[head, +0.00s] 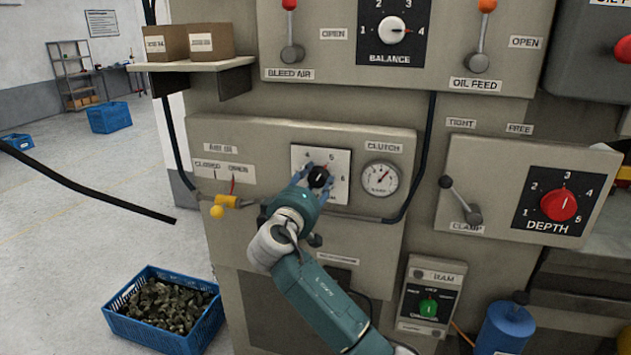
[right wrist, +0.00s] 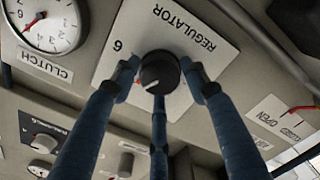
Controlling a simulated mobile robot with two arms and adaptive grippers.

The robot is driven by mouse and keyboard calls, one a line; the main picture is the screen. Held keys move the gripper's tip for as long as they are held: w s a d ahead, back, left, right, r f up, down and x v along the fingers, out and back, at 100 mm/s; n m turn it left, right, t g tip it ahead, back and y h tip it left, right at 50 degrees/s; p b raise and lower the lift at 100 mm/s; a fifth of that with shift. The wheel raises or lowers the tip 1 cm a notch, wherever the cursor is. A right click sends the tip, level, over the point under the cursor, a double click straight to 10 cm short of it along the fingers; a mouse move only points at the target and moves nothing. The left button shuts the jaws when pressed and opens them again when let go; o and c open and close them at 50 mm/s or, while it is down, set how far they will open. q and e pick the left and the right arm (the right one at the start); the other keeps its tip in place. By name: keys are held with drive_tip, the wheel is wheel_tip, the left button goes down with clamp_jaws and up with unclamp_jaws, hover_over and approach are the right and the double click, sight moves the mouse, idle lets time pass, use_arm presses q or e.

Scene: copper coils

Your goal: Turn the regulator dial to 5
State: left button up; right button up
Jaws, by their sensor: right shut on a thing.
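The regulator dial (head: 318,177) is a small black knob on a white numbered plate (head: 340,190) on the machine's front panel. Numerals 4, 5 and 6 show around it in the head view. My left gripper is out of view.
A clutch gauge (head: 380,178) is right of the dial. A yellow-handled valve (head: 226,201) is at lower left. The red depth dial (head: 558,204) and clamp lever (head: 462,200) are further right. A blue crate (head: 125,325) of metal pieces stands on the floor at left.

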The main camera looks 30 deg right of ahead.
drive_tip(key=shift+w+a+r, duration=0.1)
drive_tip(key=shift+r, duration=0.35)
drive_tip(key=o, duration=1)
drive_tip(key=shift+o, duration=0.5)
drive_tip(key=shift+w+a+f, duration=0.1)
drive_tip(key=shift+w+f, duration=0.1)
drive_tip(key=shift+f, duration=0.1)
drive_tip(key=shift+s+a, duration=0.25)
drive_tip(key=shift+s, duration=0.05)
drive_tip(key=v, duration=1.1)
drive_tip(key=shift+a+f, duration=0.1)
